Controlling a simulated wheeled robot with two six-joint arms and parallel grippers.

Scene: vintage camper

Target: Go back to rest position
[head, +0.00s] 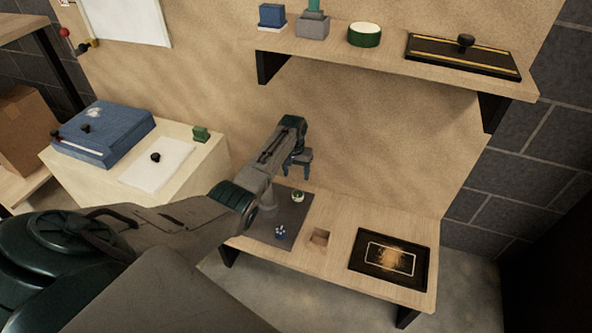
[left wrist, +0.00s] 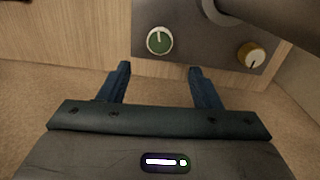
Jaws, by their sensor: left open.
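My left gripper (head: 298,163) is raised above the back of a low wooden bench, its fingers pointing down. In the left wrist view my left gripper (left wrist: 158,80) shows two blue fingers spread apart with nothing between them. A dark panel (head: 262,229) lies on the bench below, with a green-and-white knob (head: 298,196) and a small blue-and-white piece (head: 280,231). The wrist view shows the green knob (left wrist: 159,40) and a gold-and-white knob (left wrist: 251,55), both apart from the fingers. My left arm hides part of the panel. My right gripper is not in view.
A shelf (head: 385,62) with several items hangs above. At left, a pale cabinet (head: 205,159) carries a blue box (head: 103,134). A tan wall (head: 380,140) stands close behind the gripper.

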